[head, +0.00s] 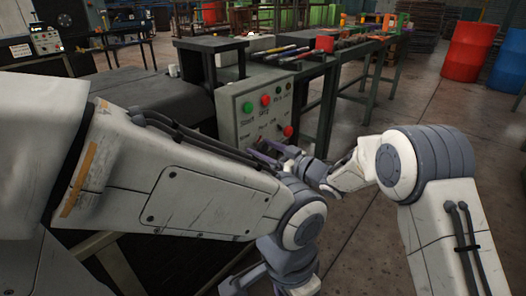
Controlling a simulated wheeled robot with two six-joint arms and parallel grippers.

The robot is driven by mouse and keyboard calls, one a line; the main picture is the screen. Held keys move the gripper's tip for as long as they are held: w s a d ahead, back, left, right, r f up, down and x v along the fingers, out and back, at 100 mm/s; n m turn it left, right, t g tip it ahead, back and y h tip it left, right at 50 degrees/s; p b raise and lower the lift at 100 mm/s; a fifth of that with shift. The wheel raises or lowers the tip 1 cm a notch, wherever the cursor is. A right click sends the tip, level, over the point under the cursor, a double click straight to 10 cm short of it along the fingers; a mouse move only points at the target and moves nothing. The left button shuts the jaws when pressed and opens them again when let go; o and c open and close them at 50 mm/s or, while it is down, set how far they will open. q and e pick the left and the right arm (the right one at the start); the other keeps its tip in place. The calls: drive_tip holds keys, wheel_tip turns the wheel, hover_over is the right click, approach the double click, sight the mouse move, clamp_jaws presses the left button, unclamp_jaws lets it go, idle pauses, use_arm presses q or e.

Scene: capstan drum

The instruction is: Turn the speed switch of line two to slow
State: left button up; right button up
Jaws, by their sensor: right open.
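A grey control panel (232,122) stands on the end of the dark conveyor machine. It bears a green button (248,107), a red button (266,101) and a red knob (288,131), with small lettering that is hard to read. My right gripper (268,152) is open, in front of the panel's lower edge. The speed switch cannot be made out; the gripper covers part of the lower panel. I cannot tell whether the gripper touches anything. My left arm crosses the foreground, and its gripper (240,284) is partly cut off at the bottom edge.
A second control panel (46,41) stands at the far left. A dark workbench (345,52) with tools and a red box (324,44) runs behind the panel. Red barrel (468,52) and blue barrel (509,70) stand at the back right.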

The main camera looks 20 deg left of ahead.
drive_tip(key=shift+c, duration=0.3)
clamp_jaws()
drive_tip(key=shift+n, duration=0.4)
drive_tip(key=n+b, duration=0.1)
drive_tip(key=n, duration=0.2)
drive_tip(key=shift+f+n+b, duration=0.1)
drive_tip(key=shift+n+b, duration=0.25)
drive_tip(key=shift+n, duration=0.05)
drive_tip(key=n+b, duration=0.2)
drive_tip(key=n, duration=0.2)
drive_tip(key=shift+w, duration=0.1)
drive_tip(key=n+b, duration=0.4)
drive_tip(key=n, duration=0.1)
drive_tip(key=shift+n+b, duration=1.7)
drive_tip(key=shift+n, duration=0.4)
